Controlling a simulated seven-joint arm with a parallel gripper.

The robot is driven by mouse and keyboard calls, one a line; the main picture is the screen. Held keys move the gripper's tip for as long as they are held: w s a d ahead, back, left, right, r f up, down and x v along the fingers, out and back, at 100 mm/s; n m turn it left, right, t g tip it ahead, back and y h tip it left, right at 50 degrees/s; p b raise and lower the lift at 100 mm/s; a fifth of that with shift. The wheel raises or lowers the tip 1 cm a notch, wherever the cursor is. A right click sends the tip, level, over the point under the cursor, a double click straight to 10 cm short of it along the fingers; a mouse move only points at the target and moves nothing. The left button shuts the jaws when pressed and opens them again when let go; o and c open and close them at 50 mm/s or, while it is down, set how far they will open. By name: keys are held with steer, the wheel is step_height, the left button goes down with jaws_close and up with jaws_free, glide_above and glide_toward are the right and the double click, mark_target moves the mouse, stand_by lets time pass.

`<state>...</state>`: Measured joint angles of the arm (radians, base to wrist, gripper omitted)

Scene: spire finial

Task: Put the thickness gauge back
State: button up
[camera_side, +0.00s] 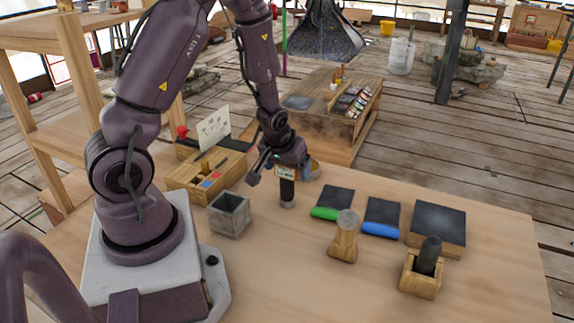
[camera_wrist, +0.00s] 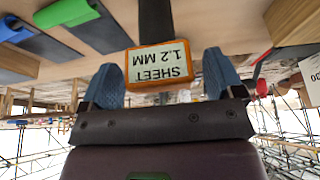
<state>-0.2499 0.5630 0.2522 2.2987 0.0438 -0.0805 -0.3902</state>
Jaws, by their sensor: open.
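The thickness gauge (camera_wrist: 160,67) has an orange-edged head with a pale label reading "SHEET 1.2 MM", upside down in the wrist view. In the side view the gauge (camera_side: 287,188) is upright, with a dark stem and a grey lower end at the bench top. Whether it touches the bench is hard to tell. My gripper (camera_side: 282,168) is at the gauge's head, pointing down. In the wrist view the two blue fingers of my gripper (camera_wrist: 162,78) are apart, one on each side of the head. The gauge's far side is hidden.
A grey square pot (camera_side: 229,214) and a wooden organiser (camera_side: 190,185) stand left of the gauge.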

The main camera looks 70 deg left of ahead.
steer(key=shift+r, duration=0.1)
steer(key=s+d+r+m+t+h, duration=0.1)
steer(key=s+d+r+m, duration=0.3)
steer(key=d+r, duration=0.5)
steer(key=s+d+r+m+t+h, duration=0.1)
steer(key=s+d+r+m, duration=0.4)
steer(key=r, duration=1.1)
steer(key=s+d+h, duration=0.1)
steer(key=s+d, duration=0.1)
steer(key=d, duration=0.2)
steer(key=shift+r, duration=0.2)
steer(key=shift+d, duration=0.1)
